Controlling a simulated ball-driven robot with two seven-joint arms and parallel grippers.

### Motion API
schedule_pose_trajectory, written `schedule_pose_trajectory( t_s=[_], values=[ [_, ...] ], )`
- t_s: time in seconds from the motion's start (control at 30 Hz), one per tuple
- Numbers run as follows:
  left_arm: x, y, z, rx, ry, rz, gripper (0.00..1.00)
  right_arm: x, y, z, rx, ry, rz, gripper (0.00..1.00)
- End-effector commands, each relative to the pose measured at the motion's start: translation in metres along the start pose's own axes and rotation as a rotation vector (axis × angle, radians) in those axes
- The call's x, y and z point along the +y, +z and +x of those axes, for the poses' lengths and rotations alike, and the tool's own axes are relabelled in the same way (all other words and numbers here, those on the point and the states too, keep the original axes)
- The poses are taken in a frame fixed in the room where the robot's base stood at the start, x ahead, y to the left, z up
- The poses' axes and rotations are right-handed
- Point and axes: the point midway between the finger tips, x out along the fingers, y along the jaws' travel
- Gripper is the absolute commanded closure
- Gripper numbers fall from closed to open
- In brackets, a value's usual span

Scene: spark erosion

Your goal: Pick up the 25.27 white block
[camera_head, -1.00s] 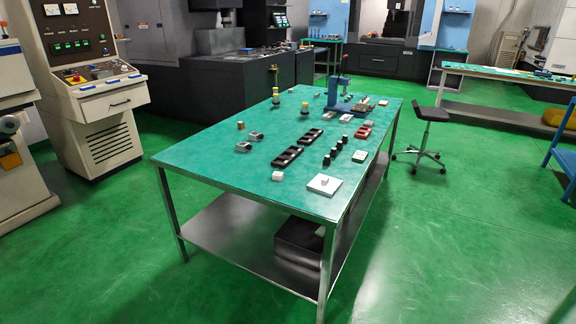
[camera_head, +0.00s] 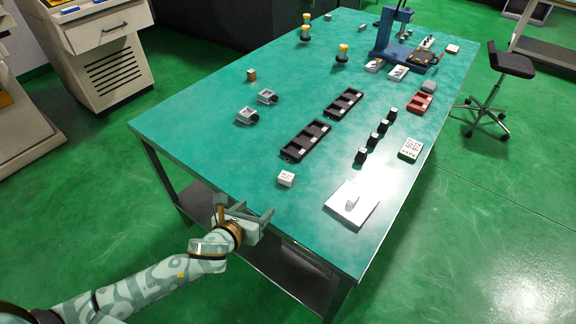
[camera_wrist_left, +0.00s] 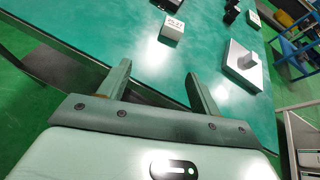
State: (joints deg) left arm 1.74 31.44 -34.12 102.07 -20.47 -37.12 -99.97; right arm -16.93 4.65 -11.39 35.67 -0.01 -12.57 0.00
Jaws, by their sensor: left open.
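The white block (camera_head: 286,179) sits on the near part of the green table top (camera_head: 190,135), in front of the black trays. In the left wrist view the block (camera_wrist_left: 172,29) shows small red print that seems to read 25.27, and it lies beyond the fingertips. My left gripper (camera_head: 246,212) is open and empty at the table's near edge, short of the block and apart from it. Its two fingers spread wide in the left wrist view (camera_wrist_left: 158,74). My right gripper is not in view.
A white plate with a raised knob (camera_head: 351,204) lies right of the block. Two black trays (camera_head: 305,142) and several small black blocks (camera_head: 372,142) stand behind it. Two grey clamp-like parts (camera_head: 247,115) are further left. The table's near left area is clear.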

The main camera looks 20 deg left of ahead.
Motion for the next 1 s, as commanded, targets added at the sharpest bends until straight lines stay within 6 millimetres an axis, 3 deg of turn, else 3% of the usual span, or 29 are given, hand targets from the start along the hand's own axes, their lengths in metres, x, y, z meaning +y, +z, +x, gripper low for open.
schedule_pose_trajectory(
  t_s=[0.07, 0.17, 0.5, 0.77, 1.0],
  values=[
    [-0.009, 0.021, -0.004, -0.041, -0.018, 0.102, 0.36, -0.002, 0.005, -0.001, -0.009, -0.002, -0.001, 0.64],
    [-0.013, 0.028, 0.006, -0.060, -0.024, 0.151, 0.36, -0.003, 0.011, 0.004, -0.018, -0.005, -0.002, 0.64],
    [-0.016, 0.029, 0.086, -0.056, -0.024, 0.148, 0.36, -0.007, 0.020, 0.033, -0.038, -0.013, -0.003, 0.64],
    [-0.017, 0.031, 0.110, -0.057, -0.025, 0.145, 0.36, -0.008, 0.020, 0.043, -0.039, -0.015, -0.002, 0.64],
    [-0.020, 0.027, 0.149, -0.055, -0.024, 0.145, 0.36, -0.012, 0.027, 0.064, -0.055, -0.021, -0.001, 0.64]
  ],
)
